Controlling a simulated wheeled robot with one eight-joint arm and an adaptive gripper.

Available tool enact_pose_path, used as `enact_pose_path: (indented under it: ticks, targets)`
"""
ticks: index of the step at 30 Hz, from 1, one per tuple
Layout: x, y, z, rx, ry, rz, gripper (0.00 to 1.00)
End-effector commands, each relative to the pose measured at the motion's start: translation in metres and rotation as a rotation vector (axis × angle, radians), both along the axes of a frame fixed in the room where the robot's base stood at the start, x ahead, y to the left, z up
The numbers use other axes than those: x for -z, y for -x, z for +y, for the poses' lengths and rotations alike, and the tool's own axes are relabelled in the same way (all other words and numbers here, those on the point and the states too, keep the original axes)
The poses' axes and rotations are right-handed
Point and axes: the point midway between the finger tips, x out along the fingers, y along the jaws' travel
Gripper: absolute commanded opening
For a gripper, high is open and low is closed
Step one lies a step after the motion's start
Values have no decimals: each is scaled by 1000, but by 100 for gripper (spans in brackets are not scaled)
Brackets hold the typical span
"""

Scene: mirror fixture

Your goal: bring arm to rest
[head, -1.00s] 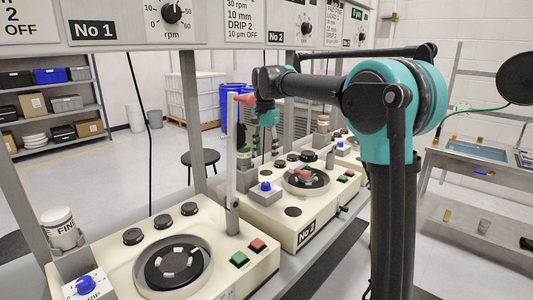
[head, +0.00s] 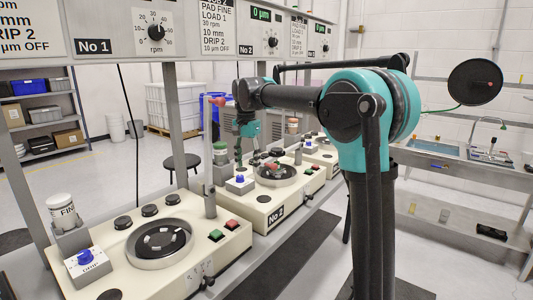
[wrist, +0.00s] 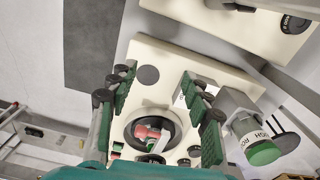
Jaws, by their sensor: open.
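My arm stretches to the left in the head view, with its teal joint at the right. My gripper (head: 248,150) points down over the No 2 machine (head: 310,186). It is small there and partly mixed with the things behind it. In the wrist view my gripper (wrist: 160,105) has its green ribbed fingers wide apart, with nothing held between them. Below and between the fingers is the No 2 machine's round bowl (wrist: 172,118), with red and white pieces inside. The fingers look apart from the bowl; the exact height is unclear.
A green-lidded jar (wrist: 263,153) stands close to the right finger in the wrist view. An upright grey post (head: 210,155) stands left of my gripper. The No 1 machine (head: 215,245) is in front, a stool (head: 182,162) behind, a sink bench (head: 450,168) at right. A panel row hangs overhead.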

Motion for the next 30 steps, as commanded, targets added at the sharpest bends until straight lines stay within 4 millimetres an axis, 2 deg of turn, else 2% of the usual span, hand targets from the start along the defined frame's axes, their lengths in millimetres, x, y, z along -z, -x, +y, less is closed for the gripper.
enact_pose_path:
  ticks: [11, 17, 20, 23, 27, 30]
  targets:
    - [32, 16, -46, -67, -16, -45, 49]
    - [64, 37, -86, -133, -23, -91, 49]
    - [87, 56, -114, -178, -23, -123, 49]
    - [119, 85, -148, -238, -17, -167, 49]
    - [172, 142, -196, -335, 7, -237, 49]
    - [208, 185, -222, -401, 32, -281, 49]
